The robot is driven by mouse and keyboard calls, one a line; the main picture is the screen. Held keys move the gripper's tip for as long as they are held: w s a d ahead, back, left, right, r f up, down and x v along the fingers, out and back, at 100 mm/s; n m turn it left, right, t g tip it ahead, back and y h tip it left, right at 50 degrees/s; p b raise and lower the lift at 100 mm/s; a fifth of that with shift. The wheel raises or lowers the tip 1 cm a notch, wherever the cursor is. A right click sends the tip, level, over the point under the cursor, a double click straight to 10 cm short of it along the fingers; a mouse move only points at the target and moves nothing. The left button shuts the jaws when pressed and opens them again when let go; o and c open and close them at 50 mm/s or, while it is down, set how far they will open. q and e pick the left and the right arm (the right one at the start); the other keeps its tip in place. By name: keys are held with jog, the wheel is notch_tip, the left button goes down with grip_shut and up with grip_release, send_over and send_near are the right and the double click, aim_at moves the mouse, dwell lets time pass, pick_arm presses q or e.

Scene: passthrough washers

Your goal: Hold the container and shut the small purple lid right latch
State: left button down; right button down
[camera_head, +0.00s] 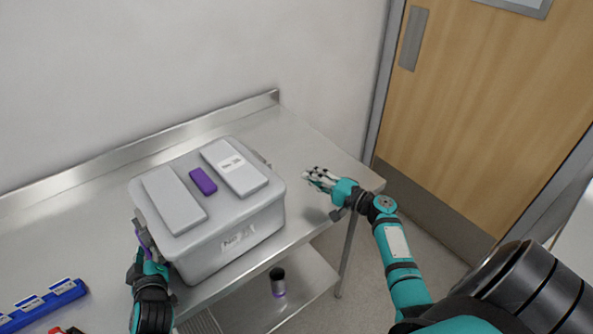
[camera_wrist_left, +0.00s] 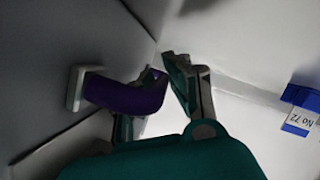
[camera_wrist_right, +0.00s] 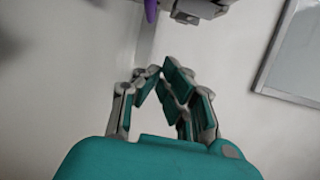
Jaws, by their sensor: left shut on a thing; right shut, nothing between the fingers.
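The grey container (camera_head: 225,247) stands on the metal table with its grey lid on. A small purple lid (camera_head: 203,181) lies flat between two raised light-grey panels on top. My left gripper (camera_head: 146,250) is at the container's left side, shut on a purple handle (camera_wrist_left: 125,94) that juts from the wall on a grey mount. My right gripper (camera_head: 320,178) is shut and empty, to the right of the container and apart from it. A grey latch part (camera_wrist_right: 200,8) and a purple piece (camera_wrist_right: 151,10) show at the right wrist view's top edge; the latch's state is unclear.
The metal table (camera_head: 290,130) has a raised back edge against the wall. A blue labelled rack (camera_head: 45,305) lies at the front left. A dark cup-like item (camera_head: 278,282) stands on the lower shelf. A wooden door (camera_head: 500,110) is at the right.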

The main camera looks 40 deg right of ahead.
jog(key=shift+v, duration=1)
pick_arm(q)
jog(key=c, duration=1.2)
grip_release()
jog(key=shift+o, duration=0.2)
jog(key=o, duration=0.5)
jog(key=shift+r, duration=0.1)
pick_arm(e)
jog(key=shift+r, duration=0.1)
